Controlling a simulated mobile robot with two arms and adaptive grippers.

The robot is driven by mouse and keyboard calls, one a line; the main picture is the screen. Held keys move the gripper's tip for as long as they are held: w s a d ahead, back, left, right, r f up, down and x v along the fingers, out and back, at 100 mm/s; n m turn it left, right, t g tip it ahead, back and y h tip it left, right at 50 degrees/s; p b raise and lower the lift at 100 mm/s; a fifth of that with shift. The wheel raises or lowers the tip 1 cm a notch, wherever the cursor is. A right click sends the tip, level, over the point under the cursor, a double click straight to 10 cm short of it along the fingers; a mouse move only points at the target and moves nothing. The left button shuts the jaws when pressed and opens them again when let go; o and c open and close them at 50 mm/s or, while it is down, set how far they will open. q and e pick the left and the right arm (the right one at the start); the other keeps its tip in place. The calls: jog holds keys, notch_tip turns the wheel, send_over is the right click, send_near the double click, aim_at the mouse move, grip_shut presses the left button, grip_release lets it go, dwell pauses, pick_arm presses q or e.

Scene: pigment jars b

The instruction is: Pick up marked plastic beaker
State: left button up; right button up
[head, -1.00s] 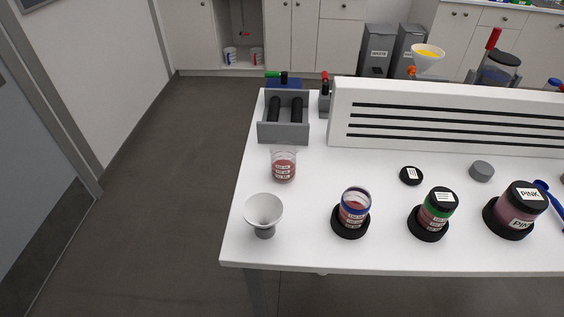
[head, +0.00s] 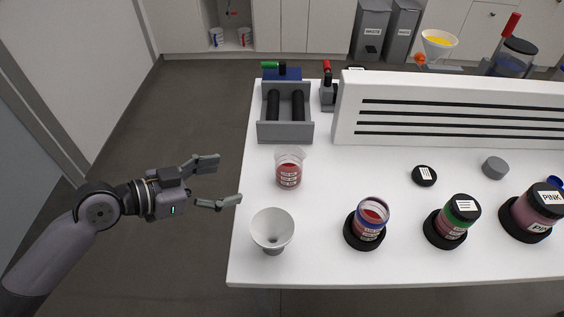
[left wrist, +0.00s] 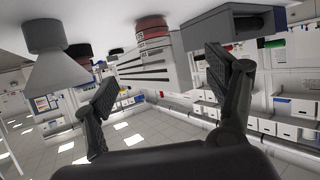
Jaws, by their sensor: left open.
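The marked plastic beaker (head: 289,170) stands upright on the white table, clear with a reddish content and printed marks. It also shows in the left wrist view (left wrist: 152,33), upside down in that picture, beyond and between the finger tips. My left gripper (head: 222,181) is open and empty, off the table's left edge, to the left of the beaker with its fingers pointing toward it. In the left wrist view the two fingers (left wrist: 160,82) are spread wide with nothing between them. My right gripper is in neither view.
A white funnel (head: 272,229) stands just in front of the beaker. A grey roller device (head: 286,128) stands behind it. Jars on black bases, one with a blue rim (head: 370,218) and one with a green band (head: 459,213), stand to the right. A black lid (head: 424,176) lies on clear tabletop.

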aim_at(276, 171)
pick_arm(q)
jog(key=p+x, duration=0.1)
jog(key=x, duration=0.3)
jog(key=p+x, duration=0.1)
jog(key=x, duration=0.3)
jog(key=d+r+p+x, duration=0.1)
jog(key=x, duration=0.3)
jog(key=shift+s+a+p, duration=0.1)
jog(key=shift+s+p, duration=0.2)
jog(key=x, duration=0.1)
jog(key=p+x, duration=0.1)
jog(key=x, duration=0.1)
jog(key=p+x, duration=0.1)
jog(key=shift+w+d+r, duration=0.1)
jog(key=shift+d+r, duration=0.05)
jog(key=shift+d, duration=0.25)
jog(key=shift+w+d+f, duration=0.2)
jog(key=shift+d, duration=0.1)
jog(key=shift+a, duration=0.1)
jog(key=shift+c, duration=1.4)
jog(key=c, duration=1)
